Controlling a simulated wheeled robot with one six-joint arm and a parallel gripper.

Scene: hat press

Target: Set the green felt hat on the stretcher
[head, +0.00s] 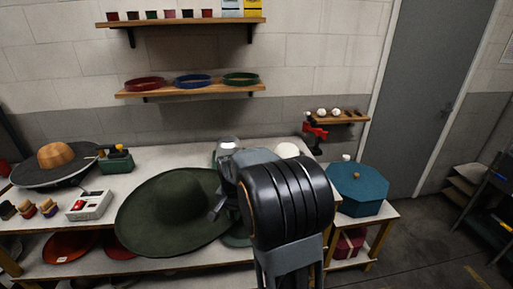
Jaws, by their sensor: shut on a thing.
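The green felt hat (172,215) is large, with a wide brim and a low round crown facing up. It is at the front middle of the bench in the head view, its brim reaching past the front edge. My gripper (217,208) is shut on the right side of the hat's brim; my arm hides part of that side. Whether the hat touches the bench is hard to tell. A tan wooden dome on a wide dark disc (57,157) stands at the back left; it looks like the stretcher. Nothing sits on the dome.
A white box with a red part (90,205) and several small brushes (28,209) stand left of the hat. A green box (116,161) is beside the disc. A teal octagonal box (358,188) is at right. Red hats (69,247) lie on the lower shelf.

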